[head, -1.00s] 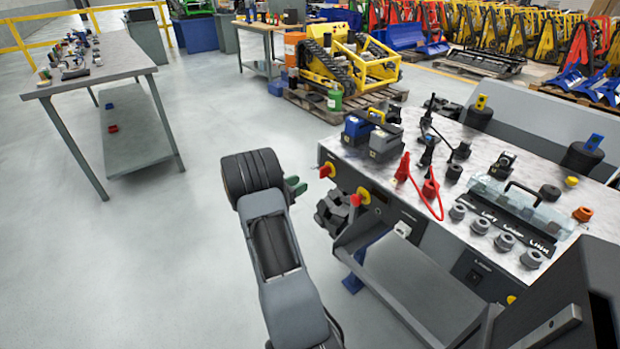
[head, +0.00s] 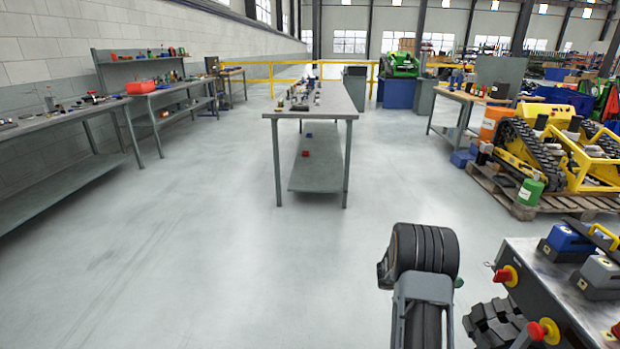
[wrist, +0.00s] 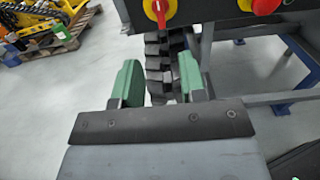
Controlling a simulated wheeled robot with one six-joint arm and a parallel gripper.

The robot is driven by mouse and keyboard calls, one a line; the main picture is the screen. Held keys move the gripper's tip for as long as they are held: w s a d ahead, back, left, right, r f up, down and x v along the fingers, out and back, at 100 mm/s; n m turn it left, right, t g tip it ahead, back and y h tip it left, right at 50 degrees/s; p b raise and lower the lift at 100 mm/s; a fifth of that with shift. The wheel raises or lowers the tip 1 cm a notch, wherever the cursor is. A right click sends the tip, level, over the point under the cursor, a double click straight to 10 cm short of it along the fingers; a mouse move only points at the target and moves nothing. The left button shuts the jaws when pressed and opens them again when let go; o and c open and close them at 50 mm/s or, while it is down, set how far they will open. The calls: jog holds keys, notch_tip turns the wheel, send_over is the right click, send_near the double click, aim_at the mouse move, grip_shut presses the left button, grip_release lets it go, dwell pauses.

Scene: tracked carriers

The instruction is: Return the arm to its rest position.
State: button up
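My arm (head: 424,290) rises from the bottom of the head view, right of the middle, beside the front corner of a tracked carrier's worktop. In the wrist view my gripper (wrist: 160,82) shows two green fingers set wide apart with nothing between them. Beyond the gap are the carrier's black track (wrist: 165,60) and two red knobs on yellow bases. In the head view the fingers are almost wholly hidden behind my arm.
The carrier's worktop (head: 545,290) is close on the right, with red knobs (head: 505,276) on its side. A narrow table (head: 330,104) stands ahead. Benches (head: 60,119) line the left wall. A yellow tracked machine (head: 560,160) sits on a pallet. The floor at left is clear.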

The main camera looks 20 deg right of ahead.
jog(key=s+a+f+m+g+y, duration=0.2)
jog(key=s+a+f+m+y, duration=0.2)
jog(key=s+f+m+y, duration=0.1)
jog(key=s+a+r+m+t+y+p, duration=0.1)
jog(key=s+a+r+m+y+p, duration=0.1)
jog(key=a+r+m+y+p, duration=0.45)
jog(key=s+a+r+m+t+y+p, duration=0.1)
jog(key=a+r+t+y+p, duration=0.2)
jog(key=a+r, duration=1)
jog(key=s+a+r+m+t+y+p, duration=0.1)
jog(key=a+r+t+y+p, duration=0.2)
jog(key=a+r+t+p, duration=0.4)
jog(key=a+r+p, duration=0.3)
jog(key=a+r, duration=0.4)
jog(key=r, duration=0.1)
jog(key=shift+s+r+m, duration=0.2)
jog(key=shift+s+m, duration=0.15)
jog(key=shift+s, duration=0.05)
